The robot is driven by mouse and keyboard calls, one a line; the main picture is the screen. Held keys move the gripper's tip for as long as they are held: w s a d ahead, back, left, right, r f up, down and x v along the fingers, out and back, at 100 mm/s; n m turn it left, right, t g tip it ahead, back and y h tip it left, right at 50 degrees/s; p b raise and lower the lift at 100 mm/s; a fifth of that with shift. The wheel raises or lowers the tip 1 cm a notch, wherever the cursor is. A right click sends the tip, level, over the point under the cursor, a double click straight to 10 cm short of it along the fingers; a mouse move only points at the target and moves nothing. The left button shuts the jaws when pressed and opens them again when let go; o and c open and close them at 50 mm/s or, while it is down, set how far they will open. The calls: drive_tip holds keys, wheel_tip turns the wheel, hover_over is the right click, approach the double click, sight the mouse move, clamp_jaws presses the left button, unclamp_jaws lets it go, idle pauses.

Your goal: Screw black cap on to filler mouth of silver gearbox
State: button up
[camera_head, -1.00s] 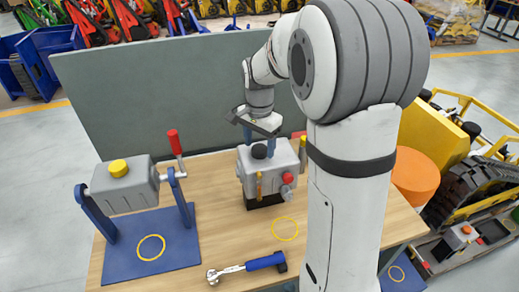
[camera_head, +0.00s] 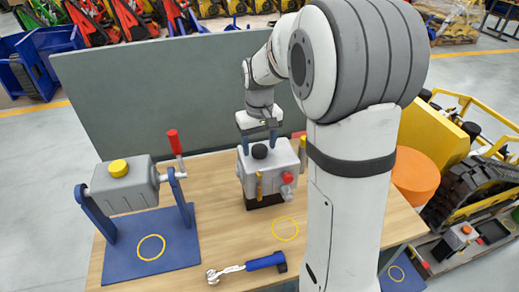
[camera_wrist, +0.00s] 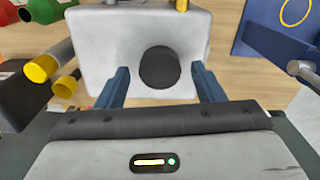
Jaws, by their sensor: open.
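The silver gearbox (camera_head: 270,172) stands on a black base on the wooden table. The round black cap (camera_head: 259,151) sits on top of it, at the filler mouth; the mouth itself is hidden beneath the cap. My gripper (camera_head: 258,136) is above the gearbox, pointing down. In the wrist view the cap (camera_wrist: 160,68) lies between the two blue fingers of my gripper (camera_wrist: 160,85). The fingers are open, with a gap on each side of the cap. I cannot tell whether the cap is threaded tight.
A grey housing with a yellow cap (camera_head: 118,168) sits on a blue stand (camera_head: 150,244) at the left. A blue-handled ratchet wrench (camera_head: 247,268) lies at the table's front. A grey panel (camera_head: 160,95) rises behind the table. Coloured fittings (camera_head: 287,178) project from the gearbox.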

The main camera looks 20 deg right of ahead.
drive_tip(key=n, duration=1.6)
drive_tip(key=shift+n, duration=0.3)
drive_tip(key=shift+c, duration=0.3)
drive_tip(key=c, duration=0.7)
drive_tip(key=m, duration=0.4)
drive_tip(key=shift+m, duration=0.4)
drive_tip(key=shift+c, duration=0.4)
drive_tip(key=m, duration=0.4)
drive_tip(key=shift+m, duration=0.4)
